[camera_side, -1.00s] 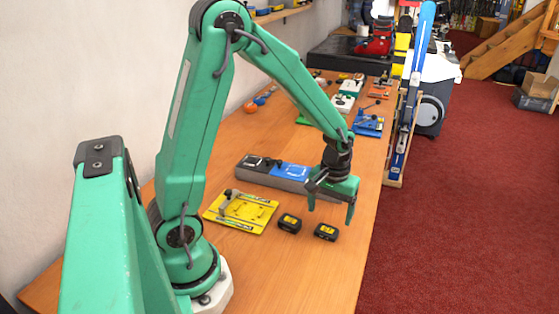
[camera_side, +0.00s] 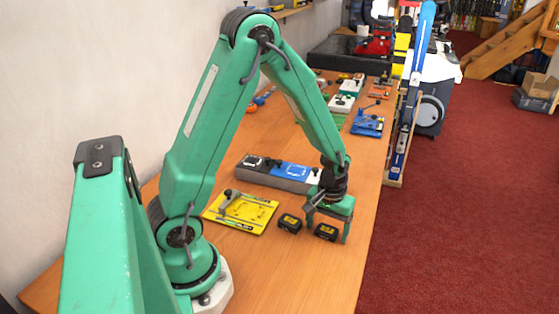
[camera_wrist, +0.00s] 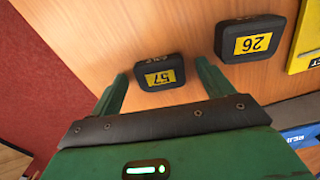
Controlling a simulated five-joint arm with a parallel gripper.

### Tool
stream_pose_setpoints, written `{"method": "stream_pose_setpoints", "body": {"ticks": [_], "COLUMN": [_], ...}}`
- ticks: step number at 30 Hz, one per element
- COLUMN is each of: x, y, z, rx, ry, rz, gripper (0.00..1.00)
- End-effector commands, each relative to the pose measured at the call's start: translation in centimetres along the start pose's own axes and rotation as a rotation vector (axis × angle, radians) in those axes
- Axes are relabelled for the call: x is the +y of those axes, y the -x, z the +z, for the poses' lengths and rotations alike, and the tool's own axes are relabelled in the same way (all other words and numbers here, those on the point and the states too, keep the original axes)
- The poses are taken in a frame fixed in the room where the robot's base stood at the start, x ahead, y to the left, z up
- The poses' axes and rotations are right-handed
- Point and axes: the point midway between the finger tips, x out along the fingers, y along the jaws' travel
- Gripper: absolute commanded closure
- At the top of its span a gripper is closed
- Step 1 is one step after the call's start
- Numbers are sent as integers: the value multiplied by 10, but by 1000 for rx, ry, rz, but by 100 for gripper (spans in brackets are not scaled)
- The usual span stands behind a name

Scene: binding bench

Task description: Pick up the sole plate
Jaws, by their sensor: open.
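Two small black blocks with yellow labels lie on the wooden bench; nothing in view is marked as a sole plate, so I cannot tell if one of them is it. The block labelled 57 (camera_side: 326,232) is the right one in the side view; in the wrist view this block (camera_wrist: 158,74) lies between and just beyond my fingertips. The block labelled 26 (camera_side: 290,223) is beside it, outside my fingers, and also shows in the wrist view (camera_wrist: 248,38). My gripper (camera_side: 327,227) is open and empty, pointing down over block 57, one finger on each side.
A yellow plate (camera_side: 242,211) with a tool on it lies left of the blocks. A long grey tray (camera_side: 273,180) with black and blue sections stands behind. A blue fixture (camera_side: 367,124) and other parts lie farther back. The bench's right edge is close to my gripper.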

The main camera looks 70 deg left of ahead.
Motion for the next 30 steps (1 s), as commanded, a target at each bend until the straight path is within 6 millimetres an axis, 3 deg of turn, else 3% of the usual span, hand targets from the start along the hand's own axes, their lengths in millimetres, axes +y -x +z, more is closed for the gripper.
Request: {"method": "stream_pose_setpoints", "body": {"ticks": [15, 23, 30], "x": [0, 0, 0], "y": [-1, -1, 0], "z": [0, 0, 0], "rx": [1, 1, 1], "ry": [0, 0, 0], "rz": [0, 0, 1], "gripper": [20, 69, 69]}}
